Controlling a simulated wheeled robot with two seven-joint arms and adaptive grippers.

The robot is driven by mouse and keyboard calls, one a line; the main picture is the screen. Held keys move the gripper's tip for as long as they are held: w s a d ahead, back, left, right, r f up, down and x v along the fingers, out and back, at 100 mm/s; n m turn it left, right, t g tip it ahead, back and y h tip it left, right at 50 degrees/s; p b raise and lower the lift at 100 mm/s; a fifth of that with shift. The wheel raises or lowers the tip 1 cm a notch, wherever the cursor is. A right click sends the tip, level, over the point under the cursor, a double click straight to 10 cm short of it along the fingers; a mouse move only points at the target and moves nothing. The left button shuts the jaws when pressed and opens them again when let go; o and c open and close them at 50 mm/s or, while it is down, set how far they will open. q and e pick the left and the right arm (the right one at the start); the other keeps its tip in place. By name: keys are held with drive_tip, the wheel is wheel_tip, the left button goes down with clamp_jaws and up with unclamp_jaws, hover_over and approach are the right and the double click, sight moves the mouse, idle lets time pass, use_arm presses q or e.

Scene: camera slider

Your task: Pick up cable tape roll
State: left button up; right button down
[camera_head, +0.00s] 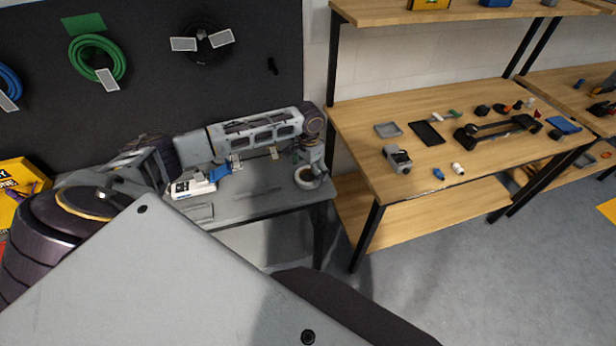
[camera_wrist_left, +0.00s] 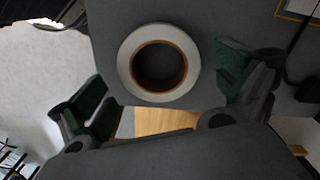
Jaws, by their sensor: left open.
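The cable tape roll is a white ring with a brown core. It lies flat near the right end of the grey table in the head view (camera_head: 301,182). In the left wrist view the tape roll (camera_wrist_left: 126,62) shows whole, with an empty hole. My left gripper (camera_wrist_left: 165,88) is open, with one green-padded finger at each side of the roll in the picture and nothing held. In the head view the left gripper (camera_head: 310,158) hangs down just above the roll and partly covers it. I cannot tell whether it touches the roll. My right gripper is not in view.
On the grey table (camera_head: 240,211), a white and blue device (camera_head: 192,184) stands left of the roll, under my left arm. A wooden workbench (camera_head: 365,141) with several small parts stands to the right. A black wall panel (camera_head: 235,60) with hanging cables is behind.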

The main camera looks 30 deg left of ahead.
use_arm(q)
drive_tip(key=shift+f, duration=0.75)
drive_tip(key=c, duration=1.1)
drive_tip(key=shift+r, duration=0.1)
wheel_tip(320, 180, up, 10)
drive_tip(key=shift+b, duration=0.3)
drive_tip(key=shift+n, duration=0.3)
idle(0.3)
